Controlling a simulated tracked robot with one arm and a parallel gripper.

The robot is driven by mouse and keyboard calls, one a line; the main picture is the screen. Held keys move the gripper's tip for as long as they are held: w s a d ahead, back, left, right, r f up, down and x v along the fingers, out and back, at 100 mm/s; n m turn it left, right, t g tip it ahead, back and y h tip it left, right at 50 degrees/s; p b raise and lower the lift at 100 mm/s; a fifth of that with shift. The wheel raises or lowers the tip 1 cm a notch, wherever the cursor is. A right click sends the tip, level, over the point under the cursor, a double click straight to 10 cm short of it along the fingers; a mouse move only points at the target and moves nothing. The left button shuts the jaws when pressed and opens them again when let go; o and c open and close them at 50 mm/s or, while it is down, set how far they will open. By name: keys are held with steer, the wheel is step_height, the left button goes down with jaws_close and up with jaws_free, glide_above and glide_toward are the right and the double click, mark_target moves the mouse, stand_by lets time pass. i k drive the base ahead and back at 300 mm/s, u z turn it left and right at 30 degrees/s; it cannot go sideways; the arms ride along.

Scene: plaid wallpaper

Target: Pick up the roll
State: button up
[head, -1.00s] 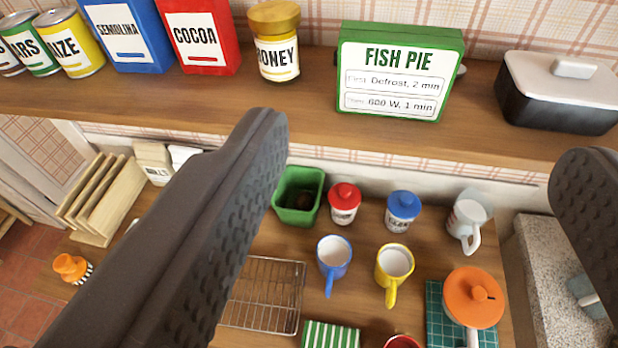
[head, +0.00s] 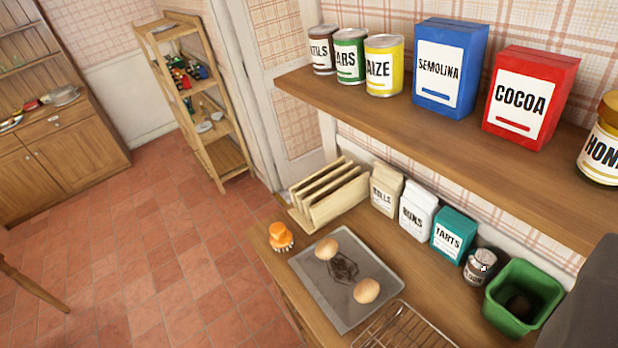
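Two round, light-brown rolls lie on a grey baking tray on the wooden counter. One roll (head: 326,249) is near the tray's far end and the other roll (head: 366,291) is nearer its right side. A dark burnt-looking patch marks the tray (head: 330,300) between them. Only a dark part of my gripper (head: 592,305) shows, at the lower right edge, well to the right of the rolls. Its other finger and the space between the fingers are out of view.
A wooden rack (head: 330,205), an orange-topped brush (head: 280,237), a wire rack (head: 405,330), a green bin (head: 522,298) and several packets surround the tray. A shelf (head: 440,140) with tins and boxes overhangs the counter. Open tiled floor (head: 150,270) lies left.

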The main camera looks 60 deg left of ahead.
mark_target(326, 249)
steer(key=u, duration=1.1)
